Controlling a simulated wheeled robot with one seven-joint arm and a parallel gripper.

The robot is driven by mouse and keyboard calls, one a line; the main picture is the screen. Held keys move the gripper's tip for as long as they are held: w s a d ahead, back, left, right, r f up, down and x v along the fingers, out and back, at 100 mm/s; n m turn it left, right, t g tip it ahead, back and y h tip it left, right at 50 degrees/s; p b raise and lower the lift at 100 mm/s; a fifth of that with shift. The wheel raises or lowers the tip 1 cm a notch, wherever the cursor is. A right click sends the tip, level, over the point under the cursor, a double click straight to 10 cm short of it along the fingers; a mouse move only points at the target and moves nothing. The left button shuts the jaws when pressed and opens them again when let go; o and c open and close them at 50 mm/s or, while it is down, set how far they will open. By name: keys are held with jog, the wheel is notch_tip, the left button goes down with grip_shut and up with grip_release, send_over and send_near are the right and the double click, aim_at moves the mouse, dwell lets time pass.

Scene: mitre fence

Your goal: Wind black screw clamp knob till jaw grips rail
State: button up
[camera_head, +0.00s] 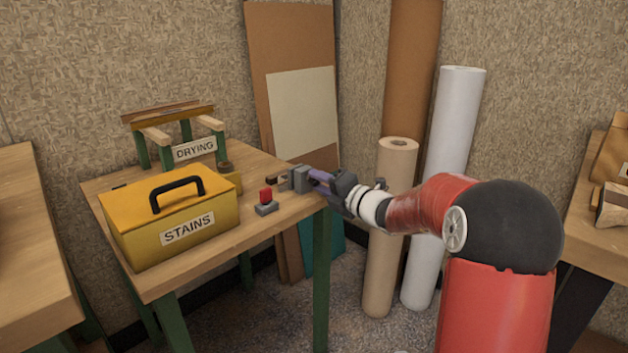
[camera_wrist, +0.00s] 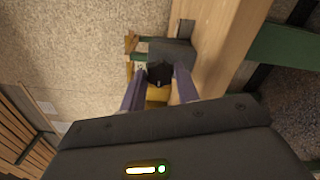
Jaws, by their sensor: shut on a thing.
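The black clamp knob (camera_wrist: 158,74) shows in the wrist view between the two purple fingers of my gripper (camera_wrist: 159,84). My gripper is shut on it. A grey clamp body (camera_wrist: 172,50) stands just beyond the knob at the table edge. In the head view my gripper (camera_head: 318,180) reaches in from the right to the grey clamp body (camera_head: 299,179) at the table's right corner. The knob is hidden there by the fingers. A small dark piece (camera_head: 271,180) lies left of the clamp. I cannot tell whether the jaw touches a rail.
On the wooden table (camera_head: 160,285) stand a yellow STAINS box (camera_head: 172,215), a red-topped grey block (camera_head: 266,208), a yellow can (camera_head: 229,178) and a DRYING rack (camera_head: 168,113). Upright rolls (camera_head: 392,230) stand on the floor behind my arm. Another bench is at left.

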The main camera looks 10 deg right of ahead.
jog(key=m, duration=0.4)
jog(key=shift+f, duration=0.1)
jog(key=shift+m, duration=2)
jog(key=m, duration=0.3)
jog(key=o, duration=0.8)
